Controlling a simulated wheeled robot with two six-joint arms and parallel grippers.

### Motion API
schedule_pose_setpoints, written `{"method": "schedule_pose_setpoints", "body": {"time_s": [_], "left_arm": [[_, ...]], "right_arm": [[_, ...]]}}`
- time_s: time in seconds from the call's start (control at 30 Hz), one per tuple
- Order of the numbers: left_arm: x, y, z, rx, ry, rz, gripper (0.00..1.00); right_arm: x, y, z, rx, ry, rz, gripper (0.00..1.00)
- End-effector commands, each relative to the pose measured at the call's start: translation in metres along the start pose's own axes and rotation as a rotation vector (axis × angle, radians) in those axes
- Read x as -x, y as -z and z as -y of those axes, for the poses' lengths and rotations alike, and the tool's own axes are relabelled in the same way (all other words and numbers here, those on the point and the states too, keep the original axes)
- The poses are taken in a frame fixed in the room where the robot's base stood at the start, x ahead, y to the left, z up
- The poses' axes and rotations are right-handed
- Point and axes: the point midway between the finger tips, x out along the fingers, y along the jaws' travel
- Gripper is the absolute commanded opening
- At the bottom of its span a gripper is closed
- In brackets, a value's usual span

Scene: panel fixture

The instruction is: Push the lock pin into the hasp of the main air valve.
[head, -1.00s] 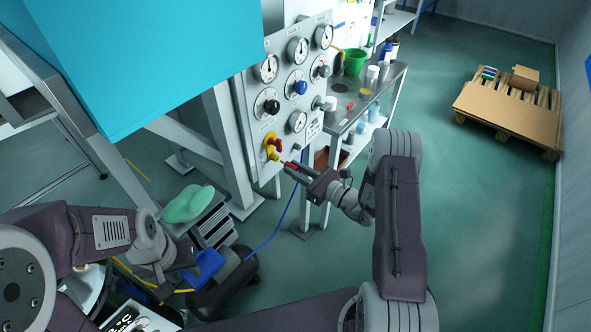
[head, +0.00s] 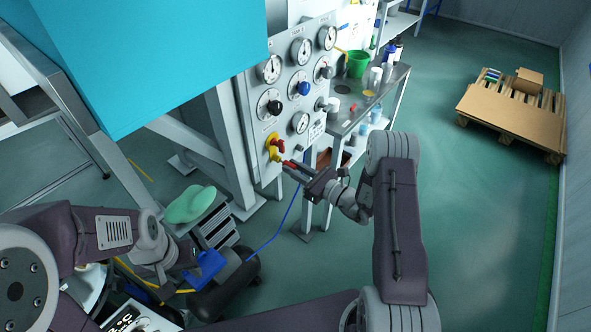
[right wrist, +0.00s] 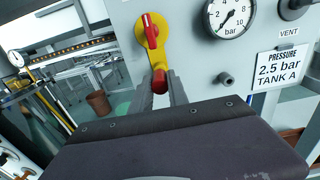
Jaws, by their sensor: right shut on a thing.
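The main air valve (head: 274,146) is a yellow plate with a red handle, low on the gauge panel's left side. It also shows in the right wrist view (right wrist: 152,42), handle at the top. My right gripper (head: 291,167) is shut on the red lock pin (head: 289,162), close to the valve's lower end. In the right wrist view the pin's red end (right wrist: 159,79) sits between the fingers, in line with the yellow lower end. The hasp hole is hidden, and I cannot tell whether the pin touches it. My left gripper (head: 185,268) is low at left; its fingers are unclear.
The panel (head: 312,82) carries several gauges and knobs. A metal bench (head: 350,118) with a green bucket (head: 357,64) stands right of it. A blue hose (head: 281,228) hangs below. Open floor lies right, toward a pallet (head: 512,112).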

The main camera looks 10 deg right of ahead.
Motion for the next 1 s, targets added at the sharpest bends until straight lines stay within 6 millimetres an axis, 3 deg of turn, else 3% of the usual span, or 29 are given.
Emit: {"method": "schedule_pose_setpoints", "body": {"time_s": [0.8, 0.83, 0.9, 1.0], "left_arm": [[-0.004, 0.0, 0.0, 0.0, 0.0, 0.0, 0.36], [-0.004, 0.0, 0.0, 0.0, 0.0, 0.0, 0.36], [-0.004, 0.0, 0.0, 0.0, 0.0, 0.0, 0.36], [-0.004, 0.0, 0.0, 0.0, 0.0, 0.0, 0.36]], "right_arm": [[-0.018, 0.0, 0.0, 0.001, -0.001, 0.0, 0.0], [-0.019, 0.0, 0.0, 0.001, 0.0, 0.0, 0.23], [-0.018, 0.0, 0.0, 0.001, 0.0, 0.0, 0.42], [-0.018, 0.0, 0.0, 0.0, 0.0, 0.0, 0.46]]}}
